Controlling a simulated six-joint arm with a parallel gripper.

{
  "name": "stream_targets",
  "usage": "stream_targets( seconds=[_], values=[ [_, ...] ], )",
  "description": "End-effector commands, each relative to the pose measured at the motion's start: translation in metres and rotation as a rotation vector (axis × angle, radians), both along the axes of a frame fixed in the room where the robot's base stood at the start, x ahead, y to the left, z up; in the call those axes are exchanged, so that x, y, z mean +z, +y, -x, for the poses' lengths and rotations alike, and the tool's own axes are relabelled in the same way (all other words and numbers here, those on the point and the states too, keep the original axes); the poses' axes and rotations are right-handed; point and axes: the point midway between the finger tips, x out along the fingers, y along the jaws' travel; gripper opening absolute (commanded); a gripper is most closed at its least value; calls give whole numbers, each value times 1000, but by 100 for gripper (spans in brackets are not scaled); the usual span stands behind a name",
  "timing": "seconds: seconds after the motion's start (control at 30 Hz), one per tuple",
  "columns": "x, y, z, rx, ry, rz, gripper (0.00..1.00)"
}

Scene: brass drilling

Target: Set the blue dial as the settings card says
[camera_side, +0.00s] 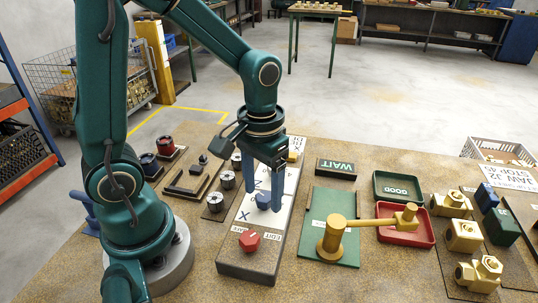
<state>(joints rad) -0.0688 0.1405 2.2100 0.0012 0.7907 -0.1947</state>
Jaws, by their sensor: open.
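The blue dial (263,200) sits on the pale top of a long control box (232,238). Its pointer setting is too small to read. My gripper (264,188) points down over the box with its blue fingers apart, right at the blue dial. One finger partly overlaps the dial in this view, and I cannot tell whether they touch. A red dial (249,240) sits nearer on the same box, beside labels that seem to read EDIT and SAFE. A white card (508,178) at the right shows JAW and STOP with numbers that are hard to read.
A yellow lever tool (334,235) stands on a green plate right of the box. A green GOOD tray (398,187), a red tray (405,233) and several brass fittings (463,236) lie further right. A black WAIT sign (336,168) stands behind. Knobs and dark blocks stand left.

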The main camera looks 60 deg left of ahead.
Motion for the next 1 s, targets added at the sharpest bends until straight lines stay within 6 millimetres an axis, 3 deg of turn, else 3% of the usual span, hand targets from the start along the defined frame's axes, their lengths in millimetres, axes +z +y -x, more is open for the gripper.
stream_targets(
  seconds=[0.37,0.5,0.57,1.0],
  values=[
    [-7,0,0,0,-1,0,70],
    [-7,0,0,0,-1,0,20],
    [-7,0,0,0,-1,0,0],
    [-7,0,1,-94,0,0,0]
  ],
)
